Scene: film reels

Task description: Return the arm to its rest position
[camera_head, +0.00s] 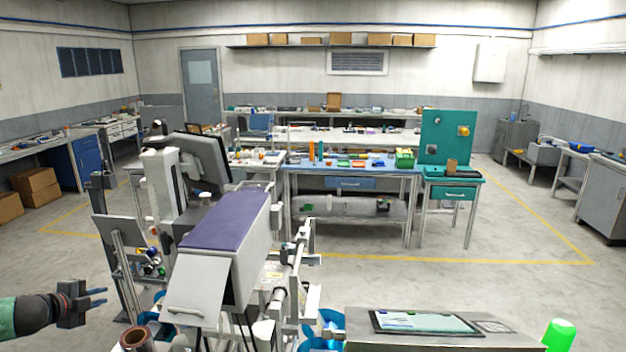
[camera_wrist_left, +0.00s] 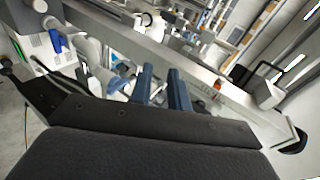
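My left gripper (camera_head: 103,297) is at the lower left of the head view, at the end of a dark arm that comes in from the left edge. Its two blue fingers stand apart with nothing between them, so it is open and empty. It is in the air, left of the machine. In the left wrist view the same gripper (camera_wrist_left: 160,76) shows two parted blue fingers, with a long grey metal bar beyond them. My right gripper is not in view.
A machine with a purple-topped white housing (camera_head: 224,222) stands right of my left gripper. A copper-coloured roll (camera_head: 135,338) is near it, at the bottom edge. A grey console (camera_head: 425,322) and a green light (camera_head: 558,335) are at lower right. Workbenches (camera_head: 350,172) stand farther back.

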